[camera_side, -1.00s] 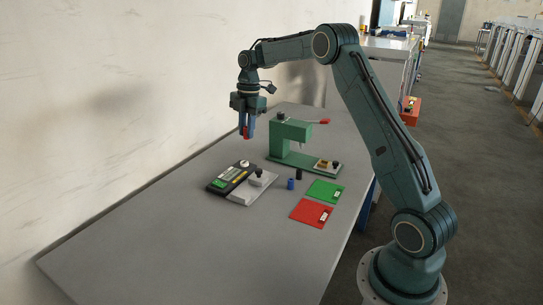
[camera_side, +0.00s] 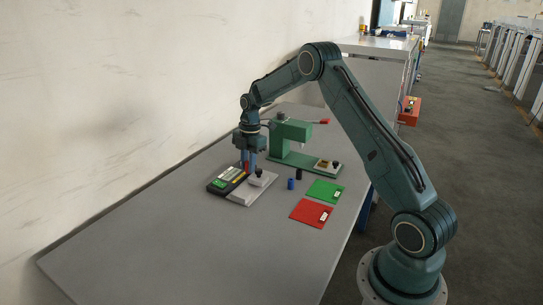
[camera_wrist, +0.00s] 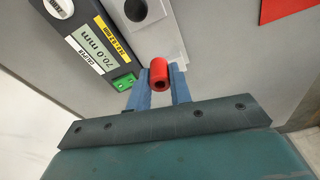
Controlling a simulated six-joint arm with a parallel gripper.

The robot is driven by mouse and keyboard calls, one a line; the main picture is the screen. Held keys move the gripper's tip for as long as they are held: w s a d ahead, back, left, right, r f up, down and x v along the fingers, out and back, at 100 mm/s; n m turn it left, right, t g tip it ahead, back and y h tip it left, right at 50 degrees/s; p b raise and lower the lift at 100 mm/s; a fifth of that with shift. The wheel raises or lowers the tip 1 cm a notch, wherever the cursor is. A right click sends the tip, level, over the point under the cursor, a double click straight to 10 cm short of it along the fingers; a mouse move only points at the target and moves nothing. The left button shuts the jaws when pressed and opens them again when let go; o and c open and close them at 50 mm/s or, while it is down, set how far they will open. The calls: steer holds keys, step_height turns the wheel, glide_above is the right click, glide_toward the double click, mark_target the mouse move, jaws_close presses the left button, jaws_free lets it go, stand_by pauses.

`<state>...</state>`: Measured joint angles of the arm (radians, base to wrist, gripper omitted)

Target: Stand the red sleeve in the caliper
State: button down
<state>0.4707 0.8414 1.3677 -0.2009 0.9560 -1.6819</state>
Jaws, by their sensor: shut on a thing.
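The caliper (camera_side: 223,184) lies on the table as a dark bar with a display, beside a light grey plate with a block. In the wrist view the caliper (camera_wrist: 88,38) reads 70.0 mm. My gripper (camera_side: 248,168) is over the far end of the caliper in the side view, fingers pointing down. It is shut on the red sleeve (camera_wrist: 158,74), whose open end faces the wrist camera between the blue fingertips (camera_wrist: 160,82). Whether the sleeve touches the caliper cannot be told; its lower end is not clear in the side view.
A green press-like stand (camera_side: 290,136) is close behind and right of my gripper. A blue sleeve (camera_side: 291,184) and a black one (camera_side: 299,174) stand to the right, near a green mat (camera_side: 322,191) and a red mat (camera_side: 308,213). The front left table is clear.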

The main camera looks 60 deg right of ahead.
mark_target(249, 192)
steer(key=shift+f, duration=1.65)
steer(key=shift+f, duration=2.15)
steer(key=shift+f, duration=0.15)
steer(key=c, duration=1.3)
jaws_free()
steer(key=shift+s+d+r, duration=0.1)
steer(key=shift+d+r, duration=0.15)
steer(key=shift+r, duration=1.8)
steer(key=shift+d+r, duration=0.2)
steer(key=shift+r, duration=1.85)
steer(key=shift+s+d+r, duration=0.1)
steer(key=shift+d+r, duration=0.15)
steer(key=shift+r, duration=1.8)
